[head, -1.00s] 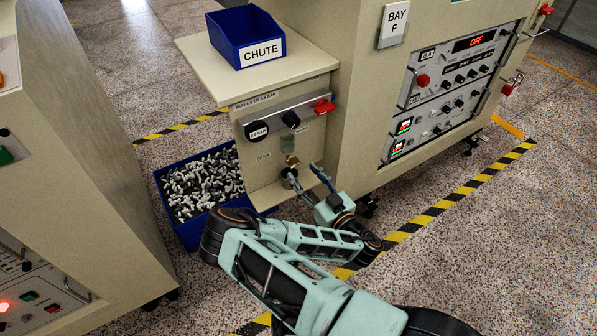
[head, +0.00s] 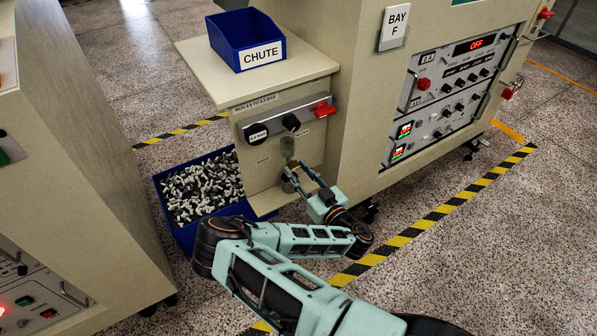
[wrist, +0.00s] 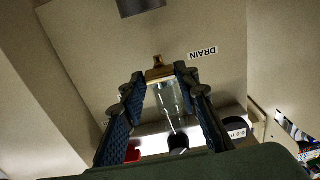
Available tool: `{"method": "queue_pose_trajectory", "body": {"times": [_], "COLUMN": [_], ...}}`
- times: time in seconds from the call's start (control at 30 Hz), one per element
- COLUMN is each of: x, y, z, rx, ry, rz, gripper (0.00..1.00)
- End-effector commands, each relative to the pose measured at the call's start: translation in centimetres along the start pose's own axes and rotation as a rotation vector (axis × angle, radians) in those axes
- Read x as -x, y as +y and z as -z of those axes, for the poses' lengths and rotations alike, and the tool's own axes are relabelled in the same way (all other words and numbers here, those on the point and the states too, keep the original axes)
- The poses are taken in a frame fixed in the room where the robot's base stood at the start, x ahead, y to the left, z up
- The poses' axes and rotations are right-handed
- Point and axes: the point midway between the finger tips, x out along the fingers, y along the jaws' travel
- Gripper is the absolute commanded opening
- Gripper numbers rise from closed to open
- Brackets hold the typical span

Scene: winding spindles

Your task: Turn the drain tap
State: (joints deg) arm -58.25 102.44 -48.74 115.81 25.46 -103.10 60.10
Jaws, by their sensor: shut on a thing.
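The drain tap is a small brass fitting (head: 291,162) under a clear bowl on the beige cabinet front. The exact contact is small and dark.
A black knob (head: 291,122), a gauge (head: 256,133) and a red handle (head: 324,111) sit just above. A blue bin of small parts (head: 163,178) stands on the floor to the left. A blue CHUTE box (head: 226,43) rests on the ledge. A dark cylinder (wrist: 140,6) is near the tap.

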Motion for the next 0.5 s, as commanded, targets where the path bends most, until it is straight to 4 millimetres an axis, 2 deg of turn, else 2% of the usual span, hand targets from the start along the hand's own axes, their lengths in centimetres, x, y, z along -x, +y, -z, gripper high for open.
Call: {"method": "queue_pose_trajectory", "body": {"times": [0.27, 0.5], "x": [0.01, 0.0], "y": [0.09, 0.16], "z": [0.23, 0.62], "rx": [0.019, 0.114], "ry": [0.001, 0.002], "rz": [-0.002, -0.003], "gripper": [0.04, 0.04]}}
